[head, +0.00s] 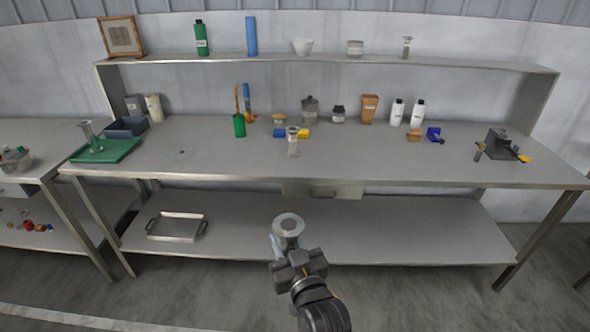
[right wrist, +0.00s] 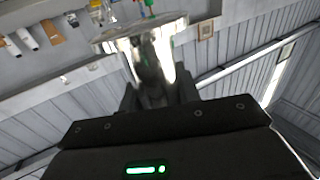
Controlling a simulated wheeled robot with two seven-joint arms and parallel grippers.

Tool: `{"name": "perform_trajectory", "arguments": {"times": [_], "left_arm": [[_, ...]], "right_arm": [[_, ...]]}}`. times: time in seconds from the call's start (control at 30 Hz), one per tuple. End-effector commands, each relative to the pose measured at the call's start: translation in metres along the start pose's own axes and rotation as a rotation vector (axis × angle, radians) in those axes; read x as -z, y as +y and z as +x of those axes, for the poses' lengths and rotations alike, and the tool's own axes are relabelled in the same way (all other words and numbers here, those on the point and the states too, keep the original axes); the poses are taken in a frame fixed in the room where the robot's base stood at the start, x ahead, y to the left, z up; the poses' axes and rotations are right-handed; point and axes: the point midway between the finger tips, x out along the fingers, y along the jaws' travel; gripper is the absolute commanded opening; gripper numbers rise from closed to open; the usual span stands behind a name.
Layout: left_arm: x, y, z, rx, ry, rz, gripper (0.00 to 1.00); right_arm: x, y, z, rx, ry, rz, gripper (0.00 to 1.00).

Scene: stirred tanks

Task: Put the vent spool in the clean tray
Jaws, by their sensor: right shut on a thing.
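My right gripper (head: 290,248) is shut on a shiny metal flanged spool (head: 288,225), apparently the vent spool. It holds the spool up in front of the bench, its round flange facing the head camera. In the right wrist view, the spool (right wrist: 150,50) sits between the dark fingers (right wrist: 160,95). A metal tray with handles (head: 166,228) lies empty on the lower shelf. No label shows which tray is the clean one. My left gripper is out of view.
Another flanged metal piece (head: 293,146) stands mid-bench (head: 350,160), by blue and yellow blocks. A dark blue bin (head: 126,127) stands behind the green tray. The bench's front strip is largely clear.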

Motion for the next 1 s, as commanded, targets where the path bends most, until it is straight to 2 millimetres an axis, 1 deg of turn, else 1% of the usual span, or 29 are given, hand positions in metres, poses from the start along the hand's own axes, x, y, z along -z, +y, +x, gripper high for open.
{"name": "perform_trajectory", "arguments": {"times": [0.07, 0.13, 0.17, 0.23, 0.27, 0.37, 0.4, 0.47, 0.5, 0.6, 0.7, 0.8, 0.83, 0.9, 1.0], "left_arm": [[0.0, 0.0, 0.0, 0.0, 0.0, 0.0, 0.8], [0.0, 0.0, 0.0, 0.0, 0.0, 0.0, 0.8], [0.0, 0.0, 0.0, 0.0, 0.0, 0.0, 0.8], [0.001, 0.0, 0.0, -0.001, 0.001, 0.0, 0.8], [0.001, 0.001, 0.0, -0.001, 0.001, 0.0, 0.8], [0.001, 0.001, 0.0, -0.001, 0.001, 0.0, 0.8], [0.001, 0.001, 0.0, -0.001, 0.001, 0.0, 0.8], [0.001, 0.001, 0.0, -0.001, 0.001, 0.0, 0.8], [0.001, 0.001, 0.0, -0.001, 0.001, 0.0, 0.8], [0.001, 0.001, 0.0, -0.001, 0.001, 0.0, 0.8], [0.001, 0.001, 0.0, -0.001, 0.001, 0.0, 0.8], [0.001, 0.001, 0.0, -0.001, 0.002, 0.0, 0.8], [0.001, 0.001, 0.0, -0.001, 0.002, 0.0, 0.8], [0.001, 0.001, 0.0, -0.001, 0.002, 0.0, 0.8], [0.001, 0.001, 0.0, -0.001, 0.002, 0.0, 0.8]], "right_arm": [[0.002, 0.001, -0.001, 0.002, 0.002, 0.0, 0.0], [0.011, 0.008, -0.003, -0.008, 0.005, 0.001, 0.0], [0.014, 0.013, -0.004, -0.017, 0.004, 0.001, 0.0], [0.022, 0.033, -0.01, -0.048, 0.004, 0.002, 0.0], [0.026, 0.043, -0.013, -0.064, 0.004, 0.001, 0.0], [0.034, 0.086, -0.032, -0.138, 0.003, 0.001, 0.0], [0.036, 0.104, -0.041, -0.17, 0.002, 0.002, 0.0], [0.038, 0.131, -0.057, -0.219, 0.001, -0.001, 0.0], [0.04, 0.147, -0.068, -0.252, 0.0, -0.001, 0.0], [0.042, 0.184, -0.095, -0.325, 0.0, -0.003, 0.0], [0.041, 0.209, -0.118, -0.381, -0.002, -0.003, 0.0], [0.036, 0.225, -0.134, -0.417, -0.003, -0.004, 0.0], [0.033, 0.227, -0.136, -0.422, -0.004, -0.004, 0.0], [0.028, 0.228, -0.139, -0.425, -0.003, -0.003, 0.0], [0.026, 0.228, -0.14, -0.425, 0.001, -0.001, 0.0]]}}
